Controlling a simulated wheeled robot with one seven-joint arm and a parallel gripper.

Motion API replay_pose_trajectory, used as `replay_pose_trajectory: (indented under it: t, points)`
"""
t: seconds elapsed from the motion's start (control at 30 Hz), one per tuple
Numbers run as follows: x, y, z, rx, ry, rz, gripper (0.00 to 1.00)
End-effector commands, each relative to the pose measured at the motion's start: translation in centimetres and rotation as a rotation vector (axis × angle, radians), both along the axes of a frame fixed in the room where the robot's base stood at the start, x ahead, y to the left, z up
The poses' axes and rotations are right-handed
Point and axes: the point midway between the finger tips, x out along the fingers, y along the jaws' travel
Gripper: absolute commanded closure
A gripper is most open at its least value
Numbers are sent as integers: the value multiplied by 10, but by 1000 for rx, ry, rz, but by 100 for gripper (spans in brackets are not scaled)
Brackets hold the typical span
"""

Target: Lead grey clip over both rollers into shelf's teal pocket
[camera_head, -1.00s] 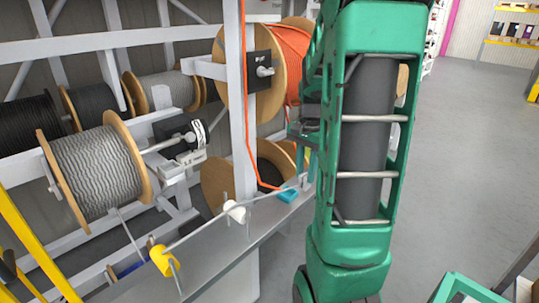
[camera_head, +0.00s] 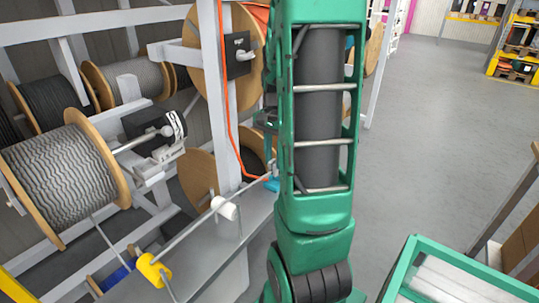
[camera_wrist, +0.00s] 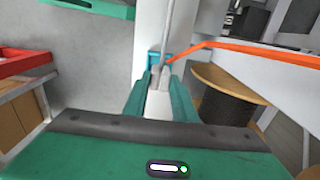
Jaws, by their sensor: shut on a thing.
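My gripper (camera_wrist: 160,88) is shut on the grey clip (camera_wrist: 160,76) in the wrist view. The clip is at the teal pocket (camera_wrist: 153,58), which shows just behind it; I cannot tell whether it sits inside. A grey cable runs from the clip up the wrist view. In the head view that cable passes the yellow roller (camera_head: 153,270) and the white roller (camera_head: 224,208) and reaches the teal pocket (camera_head: 272,185), partly covered by my arm. My arm hides the gripper and clip there.
An orange cable (camera_head: 231,125) hangs down to the pocket; it crosses the right of the wrist view (camera_wrist: 262,52). A grey cable reel (camera_head: 65,175) stands left on the rack. A green-rimmed crate (camera_head: 410,265) is at lower right.

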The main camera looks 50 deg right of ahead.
Motion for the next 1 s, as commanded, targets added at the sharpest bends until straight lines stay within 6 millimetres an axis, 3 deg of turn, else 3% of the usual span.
replay_pose_trajectory:
  t: [0.6,1.0]
  points:
    - [0,-1,-36,0,0,-1,98]
    - [0,0,-44,0,-1,0,98]
